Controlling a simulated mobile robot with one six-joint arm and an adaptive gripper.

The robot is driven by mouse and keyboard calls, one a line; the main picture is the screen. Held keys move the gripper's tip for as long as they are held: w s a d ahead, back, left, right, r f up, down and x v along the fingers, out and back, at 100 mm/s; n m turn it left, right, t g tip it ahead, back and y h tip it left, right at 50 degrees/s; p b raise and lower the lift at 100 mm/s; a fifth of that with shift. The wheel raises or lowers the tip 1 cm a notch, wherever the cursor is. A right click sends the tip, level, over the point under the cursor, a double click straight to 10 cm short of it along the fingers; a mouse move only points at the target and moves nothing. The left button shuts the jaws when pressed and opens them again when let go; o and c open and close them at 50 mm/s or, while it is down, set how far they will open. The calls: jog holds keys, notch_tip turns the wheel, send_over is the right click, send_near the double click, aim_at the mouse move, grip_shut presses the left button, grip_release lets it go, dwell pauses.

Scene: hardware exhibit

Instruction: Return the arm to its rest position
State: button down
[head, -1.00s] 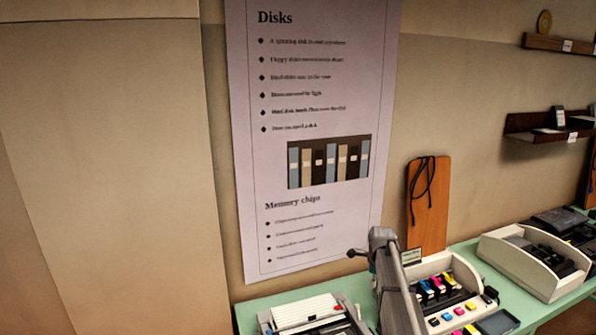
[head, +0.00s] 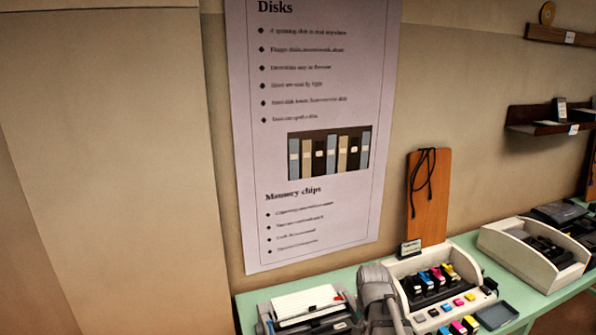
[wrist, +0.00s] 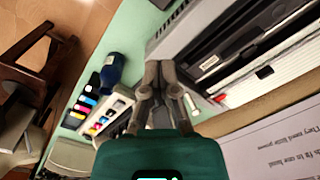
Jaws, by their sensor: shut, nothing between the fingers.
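My gripper (wrist: 158,80) shows in the wrist view with its fingers together and nothing between them. It is above the green table (wrist: 122,38), between a dark blue bottle and a grey machine in that picture. In the head view only a grey part of my arm shows, low in the middle, in front of the ink cartridge tray; the fingers cannot be made out there.
An ink cartridge tray (head: 407,270) with coloured cartridges stands beside my arm. A printer-like machine (head: 304,304) is to its left, a white bin (head: 554,282) to its right. In the wrist view are a blue bottle (wrist: 112,70) and a grey machine (wrist: 222,60).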

jog(key=s+a+n, duration=0.1)
jog(key=s+n, duration=0.4)
jog(key=s, duration=0.2)
jog(key=shift+s+a, duration=0.15)
jog(key=shift+a, duration=0.1)
